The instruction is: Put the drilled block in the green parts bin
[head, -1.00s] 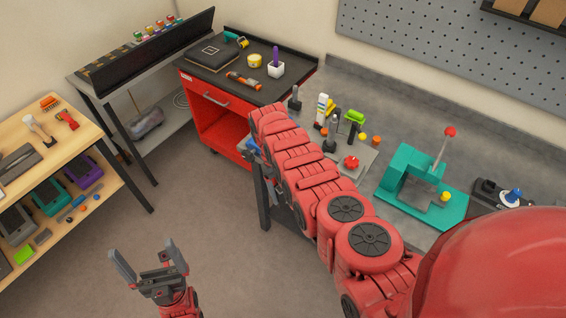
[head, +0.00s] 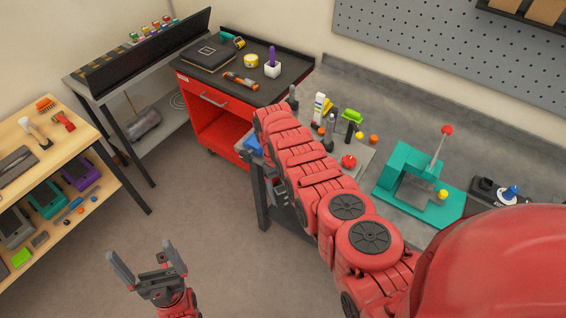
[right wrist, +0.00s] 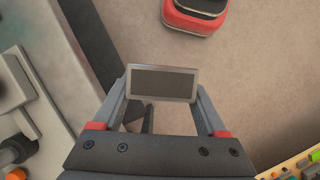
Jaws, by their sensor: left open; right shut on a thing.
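In the right wrist view a grey metal block (right wrist: 162,84) with a darker rectangular face sits between the fingers of my right gripper (right wrist: 163,97), which is shut on it. I take it for the drilled block; no hole can be made out. In the head view my right arm hides this gripper and the block. The green parts bin (head: 47,198) looks teal and stands on the lower shelf at the left, between a grey and a purple bin. My left gripper (head: 145,252) is open and empty above the floor, to the right of that shelf.
The wooden shelf unit (head: 75,130) holds tools on top. A grey bin (head: 15,228) and a purple bin (head: 82,172) flank the green one. A red tool cart (head: 220,128) stands at the back. The grey workbench (head: 400,135) carries a teal press (head: 405,165). The middle floor is clear.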

